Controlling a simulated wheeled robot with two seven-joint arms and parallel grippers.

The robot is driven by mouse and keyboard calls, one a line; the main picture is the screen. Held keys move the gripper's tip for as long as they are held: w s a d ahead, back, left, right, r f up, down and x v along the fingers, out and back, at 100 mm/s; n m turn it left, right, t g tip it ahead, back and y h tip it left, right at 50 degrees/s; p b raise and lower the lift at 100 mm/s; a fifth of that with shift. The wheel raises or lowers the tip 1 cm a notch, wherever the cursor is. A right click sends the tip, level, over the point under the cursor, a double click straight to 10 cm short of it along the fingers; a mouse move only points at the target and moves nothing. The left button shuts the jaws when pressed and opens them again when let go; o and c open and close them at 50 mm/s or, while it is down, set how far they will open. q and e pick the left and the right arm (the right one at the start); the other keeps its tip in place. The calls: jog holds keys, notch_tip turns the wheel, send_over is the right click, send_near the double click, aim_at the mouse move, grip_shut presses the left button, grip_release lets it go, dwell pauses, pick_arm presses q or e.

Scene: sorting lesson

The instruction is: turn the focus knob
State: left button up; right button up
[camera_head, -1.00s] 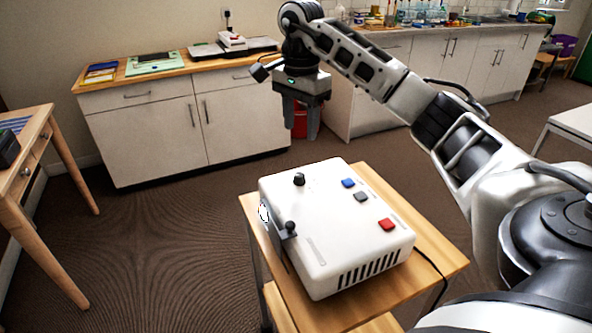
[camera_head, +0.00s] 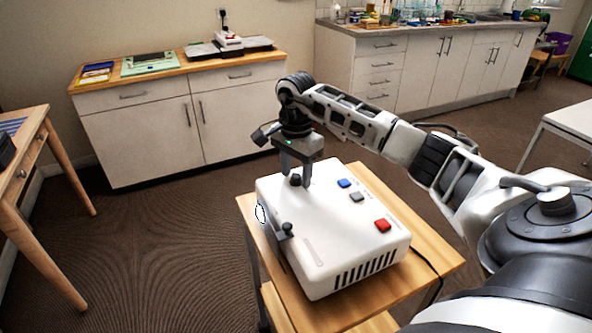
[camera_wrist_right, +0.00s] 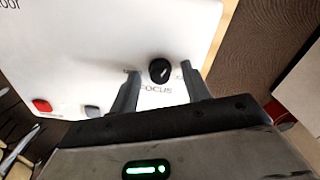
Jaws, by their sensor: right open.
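The focus knob (camera_head: 295,180) is a small black round knob on top of a white box-shaped device (camera_head: 335,225), near its far left end. In the right wrist view the knob (camera_wrist_right: 160,71) shows a white mark, with the printed word FOCUS beside it. My right gripper (camera_head: 295,178) points down at the knob. Its fingers (camera_wrist_right: 165,85) are open, one on each side of the knob, with gaps between; I cannot tell whether the tips reach its height. My left gripper is not in view.
The device stands on a small wooden table (camera_head: 430,268). A cabinet (camera_head: 150,140) stands behind, with open floor between.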

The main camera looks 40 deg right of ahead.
aim_at(296, 175)
jog(key=c, duration=1)
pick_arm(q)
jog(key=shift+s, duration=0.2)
pick_arm(e)
jog(key=shift+m, duration=0.4)
jog(key=o, duration=1)
jog(key=shift+r, duration=0.1)
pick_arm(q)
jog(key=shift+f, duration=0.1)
pick_arm(e)
notch_tip(296, 175, up, 16)
